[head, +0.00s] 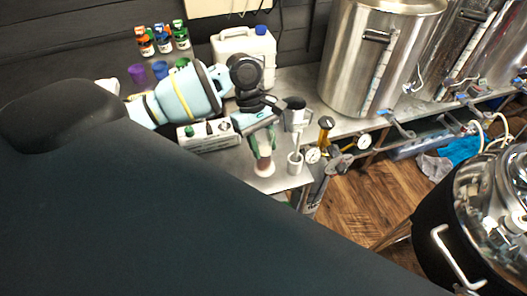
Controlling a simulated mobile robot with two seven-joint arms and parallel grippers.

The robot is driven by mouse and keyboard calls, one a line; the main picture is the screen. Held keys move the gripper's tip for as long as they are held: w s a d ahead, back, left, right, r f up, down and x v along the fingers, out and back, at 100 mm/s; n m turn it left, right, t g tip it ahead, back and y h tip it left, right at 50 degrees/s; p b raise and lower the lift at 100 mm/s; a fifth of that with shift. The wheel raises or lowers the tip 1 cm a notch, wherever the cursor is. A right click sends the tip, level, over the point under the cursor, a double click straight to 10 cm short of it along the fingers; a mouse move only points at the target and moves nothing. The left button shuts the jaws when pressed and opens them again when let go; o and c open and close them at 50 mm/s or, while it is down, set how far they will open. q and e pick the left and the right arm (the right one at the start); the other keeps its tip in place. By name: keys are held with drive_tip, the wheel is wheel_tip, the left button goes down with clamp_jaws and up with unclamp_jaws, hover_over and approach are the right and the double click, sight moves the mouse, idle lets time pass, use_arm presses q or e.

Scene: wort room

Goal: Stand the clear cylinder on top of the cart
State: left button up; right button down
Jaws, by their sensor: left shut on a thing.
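My left gripper (262,128) points down over the near end of the steel bench, and its jaws are shut on a slim, greenish see-through cylinder (262,147). The cylinder is roughly upright, with a pale pinkish round base (264,168) at its lower end. I cannot tell whether the base touches the bench top or hangs just above it. The gripper hides part of the cylinder's upper end. I cannot make out a separate cart. My right gripper is not in view.
A steel jug (296,115) and a small white holder (295,163) stand just right of the cylinder. Steel tanks (370,60) stand at right. A dark vessel (465,225) stands lower right.

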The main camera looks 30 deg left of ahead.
sight(263, 153)
use_arm(q)
drive_tip(key=shift+f, duration=1.9)
drive_tip(key=shift+f, duration=0.1)
drive_tip(key=o, duration=1.2)
drive_tip(key=shift+c, duration=0.2)
drive_tip(key=v, duration=1.2)
